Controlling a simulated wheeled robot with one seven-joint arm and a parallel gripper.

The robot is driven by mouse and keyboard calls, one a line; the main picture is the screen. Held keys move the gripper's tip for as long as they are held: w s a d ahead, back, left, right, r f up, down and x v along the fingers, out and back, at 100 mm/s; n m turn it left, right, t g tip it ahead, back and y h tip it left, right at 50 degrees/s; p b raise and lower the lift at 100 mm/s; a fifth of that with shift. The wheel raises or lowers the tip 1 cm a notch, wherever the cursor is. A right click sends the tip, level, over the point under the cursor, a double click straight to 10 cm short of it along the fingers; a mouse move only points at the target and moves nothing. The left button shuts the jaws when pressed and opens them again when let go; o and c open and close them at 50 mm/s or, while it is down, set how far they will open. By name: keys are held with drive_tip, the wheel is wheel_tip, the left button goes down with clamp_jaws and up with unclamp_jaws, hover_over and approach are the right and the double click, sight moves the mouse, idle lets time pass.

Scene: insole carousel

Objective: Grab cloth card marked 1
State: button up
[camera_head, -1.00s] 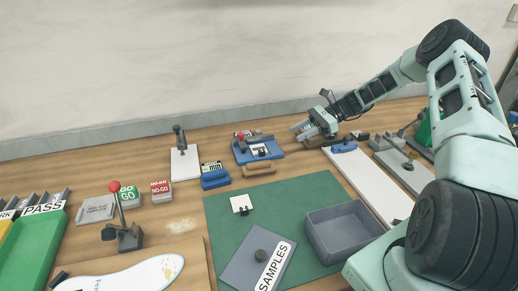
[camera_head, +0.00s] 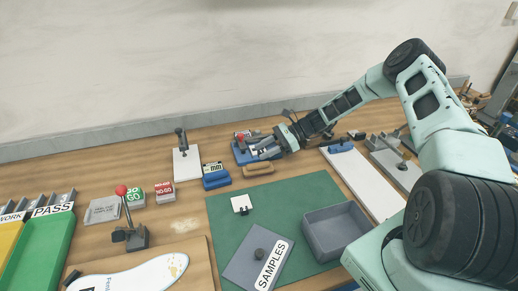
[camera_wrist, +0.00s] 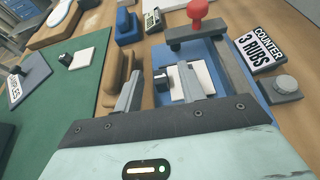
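My gripper (camera_head: 262,152) is over the blue fixture at the back of the bench. In the wrist view its two fingers (camera_wrist: 161,74) are apart, with nothing held between them. A white card (camera_wrist: 190,82) with a black clip (camera_wrist: 161,79) lies in the blue fixture (camera_wrist: 217,50), below and between the fingers. Another white card (camera_head: 241,203) with a black clip lies on the green mat; it also shows in the wrist view (camera_wrist: 84,58). I cannot read a number on either card.
A red-knobbed lever (camera_wrist: 197,10) rises from the fixture, beside a "3 RUBS" counter (camera_wrist: 259,49). A tan block (camera_head: 258,169) lies in front. A grey tray (camera_head: 337,229) and a SAMPLES box (camera_head: 250,262) stand on the green mat (camera_head: 290,194).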

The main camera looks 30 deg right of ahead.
clamp_jaws()
